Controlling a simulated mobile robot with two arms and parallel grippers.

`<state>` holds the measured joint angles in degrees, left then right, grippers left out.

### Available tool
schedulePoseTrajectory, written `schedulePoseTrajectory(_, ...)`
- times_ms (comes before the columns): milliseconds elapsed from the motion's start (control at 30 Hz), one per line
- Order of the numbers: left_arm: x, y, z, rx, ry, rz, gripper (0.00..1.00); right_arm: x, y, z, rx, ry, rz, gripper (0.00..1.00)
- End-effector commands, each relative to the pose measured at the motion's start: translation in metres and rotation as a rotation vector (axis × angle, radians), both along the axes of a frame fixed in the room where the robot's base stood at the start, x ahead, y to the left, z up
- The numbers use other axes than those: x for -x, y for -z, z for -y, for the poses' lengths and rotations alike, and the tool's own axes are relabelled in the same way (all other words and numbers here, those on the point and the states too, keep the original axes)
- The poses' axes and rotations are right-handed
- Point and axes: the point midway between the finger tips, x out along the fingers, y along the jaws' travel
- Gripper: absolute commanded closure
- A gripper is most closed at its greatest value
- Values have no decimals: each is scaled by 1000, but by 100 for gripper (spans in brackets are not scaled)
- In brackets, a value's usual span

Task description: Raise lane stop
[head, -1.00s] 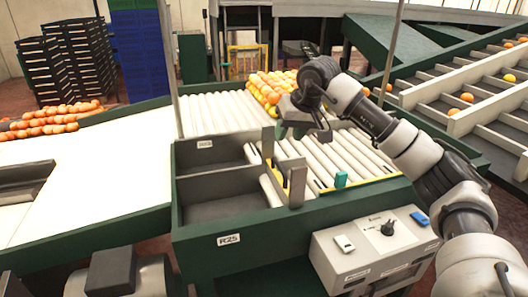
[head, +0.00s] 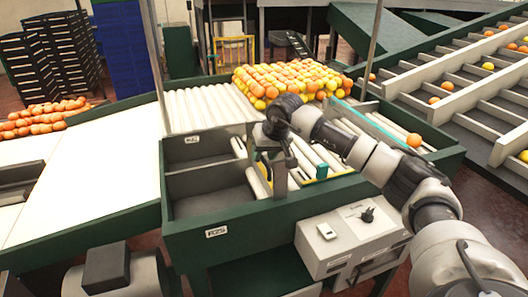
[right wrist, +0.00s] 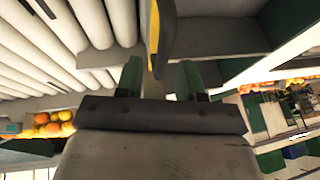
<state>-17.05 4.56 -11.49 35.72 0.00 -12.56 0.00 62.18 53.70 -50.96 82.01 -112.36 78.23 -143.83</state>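My right gripper (head: 279,160) is low over the divider between the grey bins and the white rollers, beside an upright grey post (head: 280,180). In the right wrist view its two fingers (right wrist: 158,82) are apart with nothing visibly held between them. A dark upright piece with a yellow edge (right wrist: 154,45) stands just beyond the gap; it may be part of the lane stop, but I cannot tell for sure. My left gripper is not in view.
A pile of oranges (head: 290,78) lies on the rollers at the back. A single orange (head: 413,140) rests at the right side. A grey control box (head: 350,235) with a black knob is at the front. Two grey bins (head: 205,190) are left of the gripper.

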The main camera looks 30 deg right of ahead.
Motion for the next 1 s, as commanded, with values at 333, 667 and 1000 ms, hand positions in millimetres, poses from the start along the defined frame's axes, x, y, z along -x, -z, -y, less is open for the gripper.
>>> schedulePoseTrajectory(333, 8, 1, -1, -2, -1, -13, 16, 0, -1, 0, -1, 0, 0, 100)
schedulePoseTrajectory(667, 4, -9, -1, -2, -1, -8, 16, -1, -26, 0, 0, 1, 6, 100)
schedulePoseTrajectory(1000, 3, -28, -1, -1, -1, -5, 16, -1, -79, 0, 0, 2, 5, 100)
